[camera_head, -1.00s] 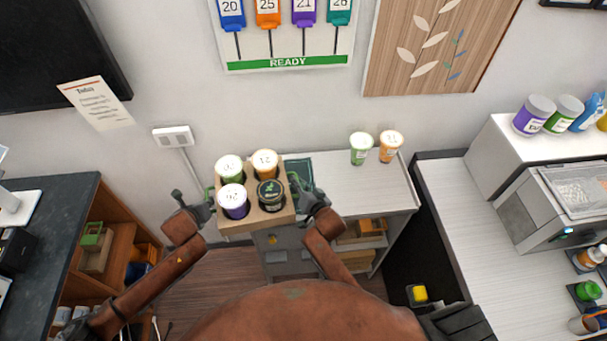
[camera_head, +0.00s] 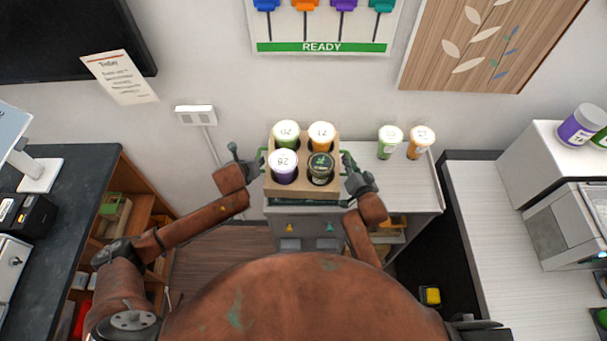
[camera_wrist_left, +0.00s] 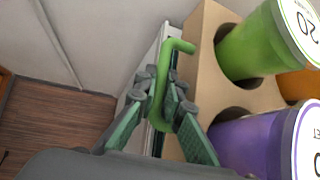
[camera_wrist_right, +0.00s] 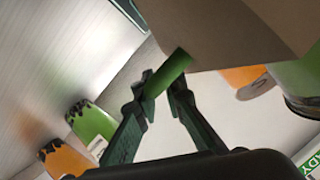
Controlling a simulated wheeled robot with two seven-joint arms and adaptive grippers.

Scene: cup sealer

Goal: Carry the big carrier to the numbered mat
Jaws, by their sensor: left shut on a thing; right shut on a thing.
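The big carrier (camera_head: 302,190) is a tan cardboard holder with green, orange, purple and dark-topped cups in its holes. It looks level, over the left part of the back counter; I cannot tell whether it touches. My left gripper (camera_head: 259,162) is shut on its left green handle, which shows in the left wrist view (camera_wrist_left: 163,80). My right gripper (camera_head: 348,168) is shut on its right green handle, seen in the right wrist view (camera_wrist_right: 168,73). A dark green strip, apparently the mat (camera_head: 308,202), shows below the carrier's front edge; the rest and any number are hidden.
A green cup (camera_head: 389,143) and an orange cup (camera_head: 421,142) stand on the counter (camera_head: 412,185) to the carrier's right. The wall is close behind. A dark counter (camera_head: 75,215) is at left, a light worktop (camera_head: 490,235) at right.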

